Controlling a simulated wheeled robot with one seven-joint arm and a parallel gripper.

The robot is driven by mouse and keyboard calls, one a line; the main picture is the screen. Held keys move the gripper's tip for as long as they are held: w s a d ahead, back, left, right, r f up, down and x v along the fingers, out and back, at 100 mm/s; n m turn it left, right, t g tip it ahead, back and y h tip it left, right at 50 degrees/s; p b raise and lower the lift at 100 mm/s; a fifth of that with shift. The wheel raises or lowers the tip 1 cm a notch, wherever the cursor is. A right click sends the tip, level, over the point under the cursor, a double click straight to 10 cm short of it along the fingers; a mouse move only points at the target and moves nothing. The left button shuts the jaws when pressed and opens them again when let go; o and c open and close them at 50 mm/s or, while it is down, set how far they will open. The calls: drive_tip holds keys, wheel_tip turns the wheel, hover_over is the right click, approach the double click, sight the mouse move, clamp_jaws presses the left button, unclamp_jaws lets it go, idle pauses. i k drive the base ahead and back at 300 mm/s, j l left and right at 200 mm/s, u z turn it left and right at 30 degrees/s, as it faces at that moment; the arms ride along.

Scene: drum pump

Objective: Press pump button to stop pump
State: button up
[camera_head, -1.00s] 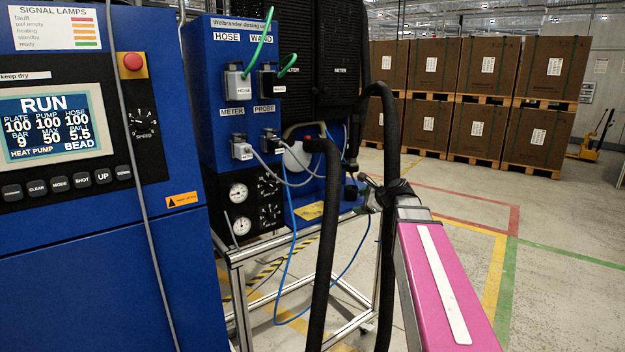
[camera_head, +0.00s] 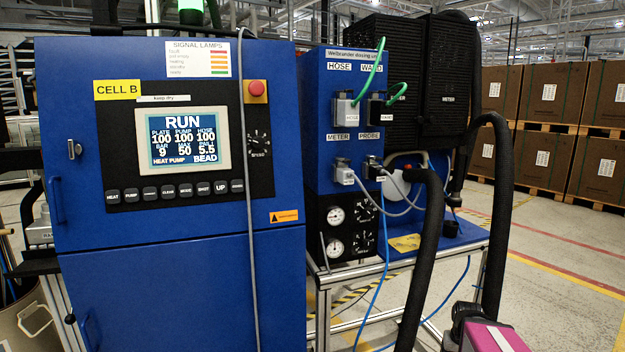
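The pump button (camera_head: 131,195) is a small dark key labelled PUMP, second from the left in the key row on the blue cabinet's black control panel. The screen (camera_head: 184,143) above the keys reads RUN, with HEAT PUMP and BEAD on its bottom line. The HEAT key (camera_head: 112,197) is to its left. A pink link of my arm shows at the lower right, far from the panel. My gripper cannot be made out in this view.
A red round button (camera_head: 257,88) sits right of the screen. A grey cable (camera_head: 246,190) hangs down the cabinet front. Thick black hoses (camera_head: 426,240) loop in front of the dosing unit (camera_head: 335,120), beside my arm. Open floor (camera_head: 560,290) is at the right.

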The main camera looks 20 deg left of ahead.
sight(132, 194)
drive_tip(key=u, duration=2.3)
